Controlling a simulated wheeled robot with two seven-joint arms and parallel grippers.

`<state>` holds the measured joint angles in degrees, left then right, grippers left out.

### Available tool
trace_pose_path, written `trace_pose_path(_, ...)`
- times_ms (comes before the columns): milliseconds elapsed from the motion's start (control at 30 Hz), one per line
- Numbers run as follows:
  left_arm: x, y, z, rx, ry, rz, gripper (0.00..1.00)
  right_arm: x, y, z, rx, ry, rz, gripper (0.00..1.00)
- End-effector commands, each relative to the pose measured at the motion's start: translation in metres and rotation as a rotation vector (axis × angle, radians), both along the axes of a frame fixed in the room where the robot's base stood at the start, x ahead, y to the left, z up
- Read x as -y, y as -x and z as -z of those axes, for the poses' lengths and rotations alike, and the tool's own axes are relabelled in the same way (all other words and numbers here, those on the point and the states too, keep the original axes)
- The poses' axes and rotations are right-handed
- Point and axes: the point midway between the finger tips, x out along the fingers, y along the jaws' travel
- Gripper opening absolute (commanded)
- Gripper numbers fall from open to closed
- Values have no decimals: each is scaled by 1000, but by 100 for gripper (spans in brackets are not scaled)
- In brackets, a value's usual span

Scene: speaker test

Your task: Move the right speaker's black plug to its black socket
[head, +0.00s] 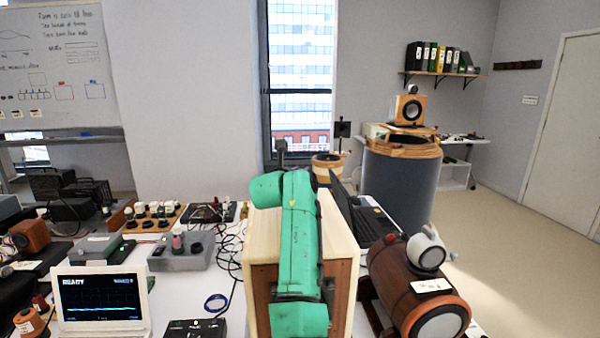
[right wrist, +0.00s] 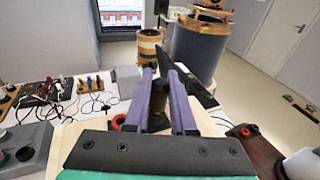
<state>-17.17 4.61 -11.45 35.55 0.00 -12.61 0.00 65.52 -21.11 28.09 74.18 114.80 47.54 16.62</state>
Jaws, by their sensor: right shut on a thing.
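My right gripper (right wrist: 161,78) has purple fingers shut on a dark cylindrical piece, the black plug (right wrist: 158,112), above a pale wooden box (right wrist: 78,132). The box is a large wooden cabinet (head: 341,245) in the head view, where my green right arm covers its middle and hides the gripper and plug. A red ring-shaped socket (right wrist: 118,122) shows just left of the fingers in the wrist view. I cannot make out a black socket by the fingers; that area is partly hidden. My left gripper is not in view.
An open laptop (head: 362,213) is behind. A monitor (head: 100,300), grey boxes and loose cables (right wrist: 85,106) crowd the table's left.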

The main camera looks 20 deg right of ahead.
Motion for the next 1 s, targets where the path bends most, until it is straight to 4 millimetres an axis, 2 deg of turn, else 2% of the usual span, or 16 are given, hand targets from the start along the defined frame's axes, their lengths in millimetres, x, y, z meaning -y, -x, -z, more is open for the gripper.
trace_pose_path(467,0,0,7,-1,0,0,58,0,0,12,-4,-2,0,0)
trace_pose_path(500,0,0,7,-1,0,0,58,0,0,12,-4,-2,0,27)
trace_pose_path(567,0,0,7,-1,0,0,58,0,0,11,-4,-2,0,50)
trace_pose_path(600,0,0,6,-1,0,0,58,0,0,11,-4,-2,0,58)
trace_pose_path(867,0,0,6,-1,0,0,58,0,0,10,-3,-1,0,58)
trace_pose_path(1000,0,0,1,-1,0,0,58,0,0,3,-2,-1,0,58)
